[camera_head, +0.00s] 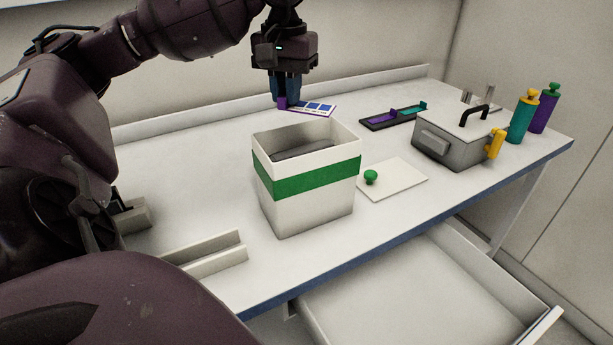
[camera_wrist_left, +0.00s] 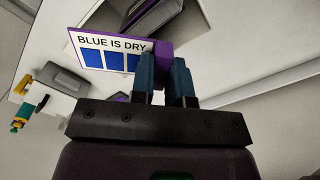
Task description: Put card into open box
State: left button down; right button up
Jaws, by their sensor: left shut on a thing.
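My left gripper (camera_head: 286,98) is shut on the purple tab of a card (camera_head: 318,108), over the back of the table. In the left wrist view the card (camera_wrist_left: 92,57) reads "BLUE IS DRY" above blue squares, and the purple tab (camera_wrist_left: 162,52) is between the fingers. The open box (camera_head: 305,205) is white with a green band and stands upright in front of the gripper, apart from the card. A dark thing (camera_head: 305,150) lies inside it, partly hidden by the front wall. My right gripper is not in view.
A white lid (camera_head: 405,181) with a green knob lies right of the box. A dark tray (camera_head: 390,120), a grey lidded case (camera_head: 455,140) and teal and purple bottles (camera_head: 521,120) stand farther right. A light rail (camera_head: 205,255) is front left. An open drawer (camera_head: 420,290) juts out below.

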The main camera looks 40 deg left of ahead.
pick_arm(q)
jog(key=shift+f, duration=0.6)
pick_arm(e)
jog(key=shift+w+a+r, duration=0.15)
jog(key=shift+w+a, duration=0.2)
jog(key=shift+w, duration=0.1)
pick_arm(q)
jog(key=c, duration=1.4)
grip_release()
jog(key=o, duration=0.4)
jog(key=shift+c, duration=0.2)
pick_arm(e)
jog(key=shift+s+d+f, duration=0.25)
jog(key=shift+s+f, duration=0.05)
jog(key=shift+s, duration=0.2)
pick_arm(q)
jog(key=shift+r, duration=0.1)
